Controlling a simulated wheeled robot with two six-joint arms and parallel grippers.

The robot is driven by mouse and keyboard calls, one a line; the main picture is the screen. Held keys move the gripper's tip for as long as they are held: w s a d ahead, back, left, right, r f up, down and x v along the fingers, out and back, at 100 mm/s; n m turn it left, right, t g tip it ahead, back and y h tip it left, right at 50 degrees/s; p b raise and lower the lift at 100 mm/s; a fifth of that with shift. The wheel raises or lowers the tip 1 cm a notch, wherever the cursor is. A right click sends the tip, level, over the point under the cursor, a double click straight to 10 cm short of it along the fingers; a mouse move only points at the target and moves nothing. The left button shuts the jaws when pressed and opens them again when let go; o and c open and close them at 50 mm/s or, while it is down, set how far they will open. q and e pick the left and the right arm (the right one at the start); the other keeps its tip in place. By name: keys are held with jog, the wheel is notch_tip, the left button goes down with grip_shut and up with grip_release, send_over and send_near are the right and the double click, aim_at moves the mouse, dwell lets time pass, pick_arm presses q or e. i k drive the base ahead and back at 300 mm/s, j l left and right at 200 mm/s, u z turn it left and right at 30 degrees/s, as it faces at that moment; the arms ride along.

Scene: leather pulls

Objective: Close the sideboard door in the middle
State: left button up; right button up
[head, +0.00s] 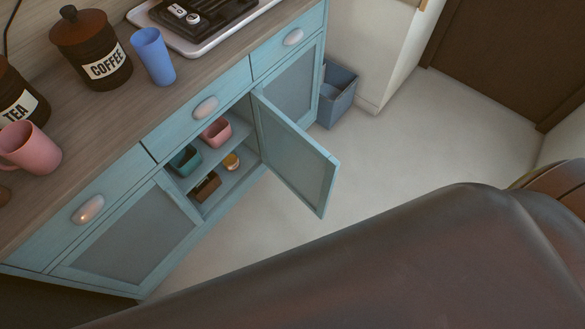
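The sideboard (120,158) is light blue with a wooden top and stands along the left, running to the upper right. Its middle door (297,160) stands wide open, swung out over the floor and hinged on its right side. The open middle compartment shows a pink container (215,132), a teal container (185,160), a brown box (205,187) and a small yellowish item (231,161) on its shelves. The left door (135,238) and right door (290,90) look shut. Neither of my grippers is in view.
On the top stand a coffee jar (92,55), a tea jar (18,108), a blue cup (153,56), a pink mug (28,148) and a tray (198,20). A blue-grey bin (337,95) stands past the sideboard's right end. A large dark brown surface fills the lower foreground. Pale floor (400,150) beyond the door is clear.

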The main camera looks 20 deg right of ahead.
aim_at(305, 167)
jog(key=k+u, duration=0.35)
jog(key=k+j+u, duration=0.1)
jog(key=u, duration=0.25)
jog(key=l+u, duration=0.4)
jog(key=l, duration=0.25)
jog(key=l+u, duration=0.4)
jog(key=l, duration=0.2)
jog(key=k+l, duration=0.1)
jog(key=l, duration=0.6)
jog(key=k+l, duration=0.1)
jog(key=l, duration=0.65)
jog(key=k+l, duration=0.1)
jog(key=l, duration=0.6)
